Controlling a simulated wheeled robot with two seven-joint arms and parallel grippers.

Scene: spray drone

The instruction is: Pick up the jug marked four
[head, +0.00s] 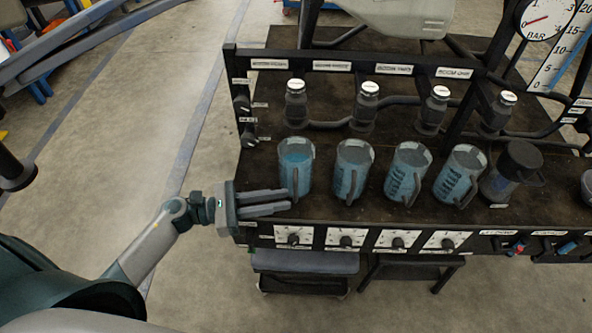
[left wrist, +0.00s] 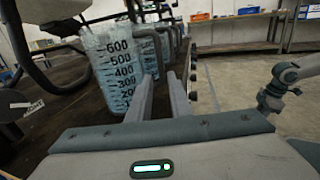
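Four clear jugs of blue liquid stand in a row on the dark bench: the leftmost jug (head: 296,160), the second (head: 351,168), the third (head: 405,170) and the fourth from the left (head: 458,172). I cannot read which is marked four. My left gripper (head: 290,200) is open, its two fingers level and pointing right at the leftmost jug's handle. In the left wrist view the open fingers (left wrist: 165,95) lie beside a jug (left wrist: 112,65) with a scale up to 600; whether the handle is between them is unclear. My right gripper does not show.
A dark-lidded jug (head: 512,170) stands right of the row. Capped bottles (head: 368,103) and black pipes stand behind. Dials (head: 345,238) line the bench front. A gauge (head: 546,20) is at the back right. The floor left of the bench is clear.

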